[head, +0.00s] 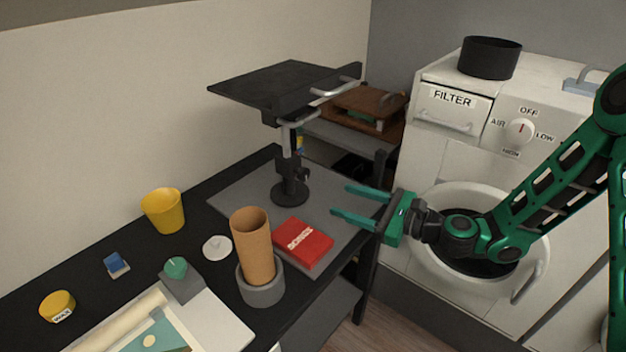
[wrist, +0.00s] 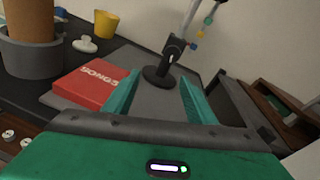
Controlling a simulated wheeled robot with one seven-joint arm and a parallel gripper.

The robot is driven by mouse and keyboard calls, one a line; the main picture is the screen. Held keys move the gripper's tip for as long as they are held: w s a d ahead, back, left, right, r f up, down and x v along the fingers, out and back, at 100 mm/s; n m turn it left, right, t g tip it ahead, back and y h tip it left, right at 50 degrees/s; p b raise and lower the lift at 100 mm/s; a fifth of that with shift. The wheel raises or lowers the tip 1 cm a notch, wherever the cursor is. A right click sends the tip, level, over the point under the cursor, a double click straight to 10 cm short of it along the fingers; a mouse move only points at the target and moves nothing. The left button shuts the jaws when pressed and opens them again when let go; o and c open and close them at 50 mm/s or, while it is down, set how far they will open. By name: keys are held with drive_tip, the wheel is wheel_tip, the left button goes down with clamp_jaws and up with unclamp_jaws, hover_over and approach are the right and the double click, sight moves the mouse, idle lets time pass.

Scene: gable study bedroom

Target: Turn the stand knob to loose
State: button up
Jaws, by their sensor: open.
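The black stand (head: 290,192) rises from a round base on the grey mat and carries a tilted dark board (head: 275,92) with a light bar along its edge. A small dark knob (head: 304,174) sticks out from the right of its post; its setting cannot be read. In the wrist view the stand's base (wrist: 158,78) and the knob (wrist: 193,46) show beyond my fingers. My gripper (head: 341,201) is open and empty, to the right of the stand and apart from it, its teal fingers pointing toward it.
A red SONGS book (head: 303,243) lies on the mat in front of the stand. A cork-coloured tube (head: 253,245) stands in a grey holder nearby. A yellow cup (head: 163,211) is at the left. A white machine (head: 460,165) stands right of the desk. Bare mat lies between gripper and stand.

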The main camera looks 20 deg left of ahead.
sight(307, 176)
drive_tip(key=w+a+m, duration=0.1)
drive_tip(key=w+a, duration=0.1)
drive_tip(key=a, duration=0.1)
drive_tip(key=w+a+m+t, duration=0.1)
drive_tip(key=a, duration=0.3)
drive_tip(key=w+a+m+t, duration=0.1)
drive_tip(key=w+a+m, duration=0.1)
drive_tip(key=a, duration=0.2)
drive_tip(key=shift+w+a+r+y, duration=0.25)
drive_tip(key=shift+w+y, duration=0.05)
drive_tip(key=shift+y, duration=0.1)
drive_tip(key=c, duration=1)
